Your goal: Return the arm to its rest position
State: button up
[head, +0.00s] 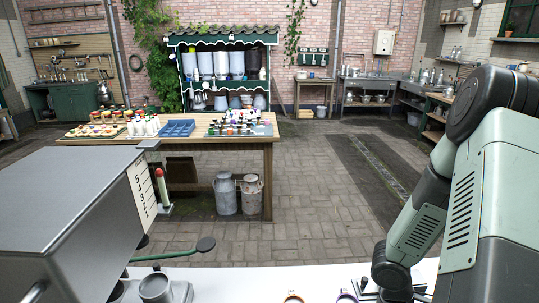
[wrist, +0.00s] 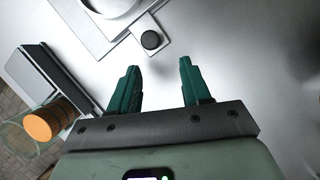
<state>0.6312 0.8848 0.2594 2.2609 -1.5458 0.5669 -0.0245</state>
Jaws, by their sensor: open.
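My gripper (wrist: 159,68) shows in the wrist view with its two green fingers spread apart. It is open, and nothing is between the fingers. The fingers are over a pale, shiny surface (wrist: 240,75), with a black round knob (wrist: 151,40) just beyond the left fingertip. My arm comes down the right side of the head view and bends toward the white worktop (head: 245,282) at the bottom. In that view I cannot make out the fingers.
An orange-topped cylinder (wrist: 40,126) is left in the wrist view.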

jog(key=a, duration=0.5)
jog(key=shift+a, duration=0.3)
jog(key=d, duration=0.7)
jog(key=shift+d+r, duration=0.15)
jog(key=shift+d, duration=0.2)
jog(key=shift+w+a+r, duration=0.15)
jog(key=shift+a+r, duration=0.15)
jog(key=shift+r, duration=0.2)
jog(key=shift+a+r, duration=0.15)
jog(key=shift+r, duration=0.3)
